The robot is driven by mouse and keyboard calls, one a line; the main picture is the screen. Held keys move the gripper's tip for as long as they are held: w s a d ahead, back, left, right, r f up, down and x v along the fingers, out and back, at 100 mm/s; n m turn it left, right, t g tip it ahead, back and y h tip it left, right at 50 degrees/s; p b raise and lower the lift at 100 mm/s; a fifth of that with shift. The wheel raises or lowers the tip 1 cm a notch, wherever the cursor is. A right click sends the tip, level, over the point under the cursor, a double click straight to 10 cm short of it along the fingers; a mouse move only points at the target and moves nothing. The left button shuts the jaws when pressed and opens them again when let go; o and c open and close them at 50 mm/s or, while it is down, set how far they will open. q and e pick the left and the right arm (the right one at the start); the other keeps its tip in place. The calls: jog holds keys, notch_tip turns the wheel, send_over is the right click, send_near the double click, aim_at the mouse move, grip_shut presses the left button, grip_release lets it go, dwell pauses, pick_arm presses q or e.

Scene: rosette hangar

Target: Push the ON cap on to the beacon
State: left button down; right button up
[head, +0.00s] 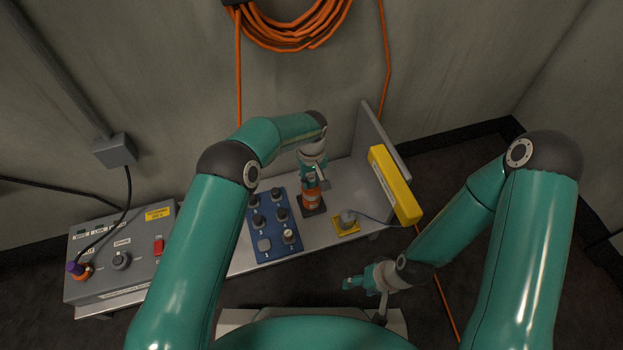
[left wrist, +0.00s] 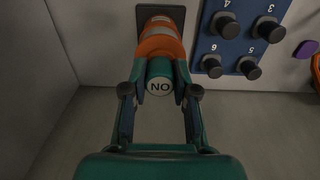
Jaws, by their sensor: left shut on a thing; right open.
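The beacon (head: 312,200) is an orange cylinder with a pale band, standing on a dark square base on the grey bench. In the left wrist view the beacon (left wrist: 160,41) lies just beyond my fingers. My left gripper (head: 312,178) is above it in the head view. In the left wrist view my left gripper (left wrist: 160,72) is shut on the ON cap (left wrist: 160,82), a dark teal cylinder whose pale round face reads upside down. The cap lines up with the beacon's end; whether it is seated cannot be told. My right gripper (head: 364,284) is open and empty in front of the bench.
A blue board (head: 272,222) with several dark knobs is left of the beacon. A yellow plate (head: 346,228) with a grey knob and cable lies right. A yellow box (head: 396,187) stands at the bench's right end. A grey console (head: 128,262) is far left.

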dwell(0.3)
pick_arm(q)
jog(key=c, duration=0.8)
grip_release()
notch_tip(320, 180, up, 12)
jog(key=shift+f, duration=0.1)
